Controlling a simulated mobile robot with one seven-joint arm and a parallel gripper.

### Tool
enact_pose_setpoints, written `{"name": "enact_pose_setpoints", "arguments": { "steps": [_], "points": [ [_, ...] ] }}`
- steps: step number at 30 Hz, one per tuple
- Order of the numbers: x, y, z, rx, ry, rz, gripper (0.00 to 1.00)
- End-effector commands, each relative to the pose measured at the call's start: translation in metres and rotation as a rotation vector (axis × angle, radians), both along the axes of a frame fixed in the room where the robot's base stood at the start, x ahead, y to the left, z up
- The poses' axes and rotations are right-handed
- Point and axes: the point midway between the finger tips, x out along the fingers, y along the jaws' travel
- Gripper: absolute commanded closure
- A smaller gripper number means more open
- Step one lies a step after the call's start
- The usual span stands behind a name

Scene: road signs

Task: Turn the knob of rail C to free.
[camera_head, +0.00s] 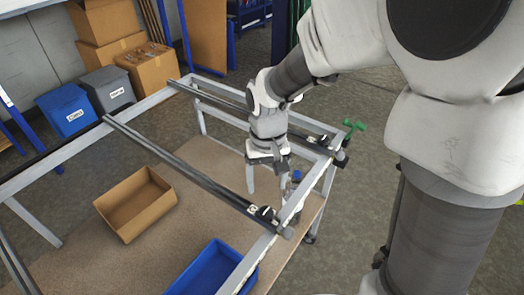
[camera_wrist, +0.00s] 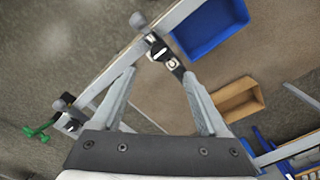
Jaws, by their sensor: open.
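Two dark rails cross the grey frame. The nearer rail (camera_head: 180,165) ends at the right with a small white label (camera_head: 252,208) and a black knob (camera_head: 265,212) with a white mark. This knob (camera_wrist: 155,48) and label (camera_wrist: 173,64) also show in the wrist view. The farther rail (camera_head: 215,98) has another end block (camera_head: 325,141), also at left in the wrist view (camera_wrist: 70,122). The letters are too small to read, so I cannot tell which rail is C. My gripper (camera_head: 267,190) is open and empty between the rail ends, pointing down, apart from both knobs (camera_wrist: 158,75).
A green handle (camera_head: 354,126) sticks out beyond the farther rail's end. A blue bin (camera_head: 205,270) and an open cardboard box (camera_head: 136,205) stand on the lower board. Blue and grey bins (camera_head: 67,110) and cartons (camera_head: 150,68) stand behind the frame.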

Motion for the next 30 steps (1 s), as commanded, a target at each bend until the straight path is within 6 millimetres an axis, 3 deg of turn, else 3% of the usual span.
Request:
{"name": "enact_pose_setpoints", "arguments": {
  "steps": [6, 15, 29, 30],
  "points": [
    [-0.001, 0.0, -0.05, -0.002, 0.006, 0.0, 0.23],
    [0.0, 0.0, -0.096, 0.0, 0.001, 0.0, 0.23],
    [0.0, 0.0, -0.108, 0.0, -0.001, -0.001, 0.23],
    [0.0, 0.0, -0.108, 0.0, -0.001, -0.001, 0.27]
  ]
}}
